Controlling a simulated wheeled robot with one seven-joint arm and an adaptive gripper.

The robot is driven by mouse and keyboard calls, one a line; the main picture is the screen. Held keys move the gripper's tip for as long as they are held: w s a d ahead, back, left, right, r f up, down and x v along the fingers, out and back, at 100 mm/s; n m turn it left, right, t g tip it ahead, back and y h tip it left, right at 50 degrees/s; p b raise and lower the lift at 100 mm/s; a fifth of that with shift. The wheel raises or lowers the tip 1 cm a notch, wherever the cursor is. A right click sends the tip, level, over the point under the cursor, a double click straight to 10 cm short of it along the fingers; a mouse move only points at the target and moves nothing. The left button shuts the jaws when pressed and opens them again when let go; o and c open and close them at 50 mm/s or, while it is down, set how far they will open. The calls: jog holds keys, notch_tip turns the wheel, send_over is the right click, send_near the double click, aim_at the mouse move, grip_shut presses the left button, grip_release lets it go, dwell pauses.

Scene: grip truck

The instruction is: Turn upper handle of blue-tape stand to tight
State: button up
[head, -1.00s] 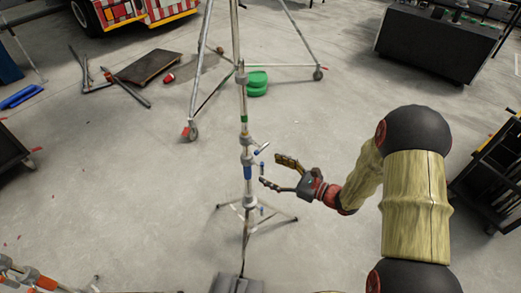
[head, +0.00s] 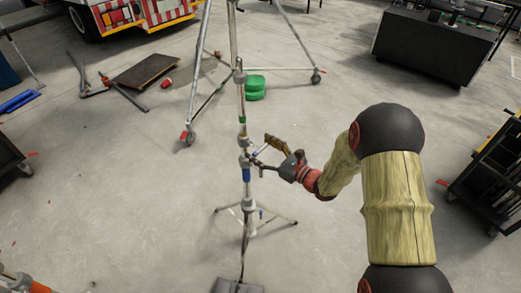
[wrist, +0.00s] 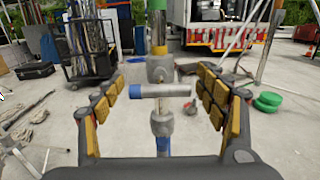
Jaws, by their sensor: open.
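The blue-tape stand (head: 246,188) is upright in the middle of the head view, with a blue band below its collars. In the wrist view its pole (wrist: 158,32) carries green and yellow bands at the top. The upper handle (wrist: 150,91), a grey bar with a blue end, lies level across the pole in the wrist view. My gripper (head: 262,152) is open right beside the stand at handle height. In the wrist view its two padded fingers (wrist: 160,84) stand left and right of the handle, apart from it. Contact is not visible.
A larger tripod stand (head: 198,75) is behind, near green discs (head: 255,84). A brown board (head: 147,68) and rods lie on the floor at the left. A truck (head: 125,14) and a black cabinet (head: 432,45) stand further back. Floor around the stand is mostly clear.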

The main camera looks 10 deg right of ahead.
jog(key=c, duration=0.3)
jog(key=c, duration=0.8)
jog(key=shift+c, duration=0.4)
jog(key=shift+m+p, duration=0.4)
jog(key=shift+p, duration=0.15)
jog(key=m+p, duration=0.2)
jog(key=p, duration=0.1)
jog(key=shift+r+m, duration=0.2)
jog(key=shift+m, duration=0.2)
jog(key=m+p, duration=0.4)
jog(key=p, duration=0.1)
jog(key=shift+w+d+f+m, duration=0.1)
jog(key=shift+w+d+m, duration=0.05)
jog(key=shift+m, duration=0.15)
jog(key=m+p, duration=0.3)
jog(key=shift+w+d+f+m+p, duration=0.15)
jog(key=shift+m+p, duration=0.65)
jog(key=shift+m, duration=0.45)
jog(key=shift+s+a+f+m+p, duration=0.15)
jog(key=shift+m+p, duration=0.6)
jog(key=shift+m, duration=0.5)
jog(key=shift+w+d, duration=0.1)
